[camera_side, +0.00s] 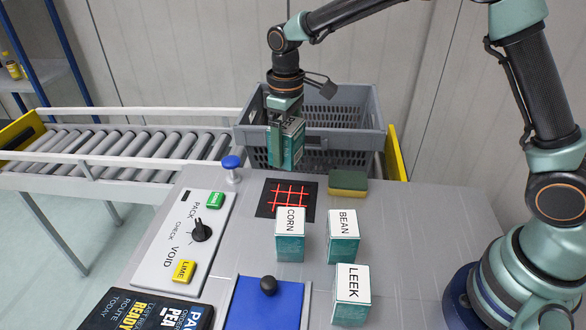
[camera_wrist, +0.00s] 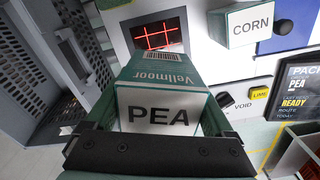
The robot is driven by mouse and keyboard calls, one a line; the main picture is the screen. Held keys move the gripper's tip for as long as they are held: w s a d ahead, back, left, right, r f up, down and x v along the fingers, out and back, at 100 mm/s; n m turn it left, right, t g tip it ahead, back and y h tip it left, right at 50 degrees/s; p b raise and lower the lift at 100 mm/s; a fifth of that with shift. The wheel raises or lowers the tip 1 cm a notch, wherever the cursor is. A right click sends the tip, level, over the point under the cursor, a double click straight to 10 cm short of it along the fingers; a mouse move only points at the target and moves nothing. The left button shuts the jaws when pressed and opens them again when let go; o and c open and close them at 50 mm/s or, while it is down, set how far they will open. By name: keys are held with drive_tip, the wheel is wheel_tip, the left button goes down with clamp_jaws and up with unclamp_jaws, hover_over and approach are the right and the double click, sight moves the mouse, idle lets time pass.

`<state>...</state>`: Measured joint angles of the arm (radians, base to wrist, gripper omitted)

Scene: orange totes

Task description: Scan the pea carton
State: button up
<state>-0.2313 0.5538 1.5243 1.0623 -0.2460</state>
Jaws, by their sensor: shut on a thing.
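My gripper (camera_side: 286,135) is shut on the pea carton (camera_side: 293,143), a teal and white box. It holds the carton above the table, behind the scan pad and in front of the grey crate. In the wrist view the pea carton (camera_wrist: 160,105) shows its PEA label, the word Vellmoor and a barcode towards its far end. The scanner (camera_side: 287,199) is a dark square with a red line grid, lying on the table. It also shows in the wrist view (camera_wrist: 156,36), beyond the carton. The carton is apart from the scanner.
The corn (camera_side: 290,235), bean (camera_side: 343,236) and leek (camera_side: 351,294) cartons stand in front. A grey crate (camera_side: 350,146) is behind. A sponge (camera_side: 348,183), a blue-topped post (camera_side: 232,168), a button panel (camera_side: 185,245), a blue plate with a black knob (camera_side: 265,305) and a display (camera_side: 150,312) surround it.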

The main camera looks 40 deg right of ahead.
drive_tip(key=shift+d+f, duration=0.1)
drive_tip(key=shift+f, duration=4.15)
drive_tip(key=shift+r, duration=0.1)
drive_tip(key=shift+r, duration=2.2)
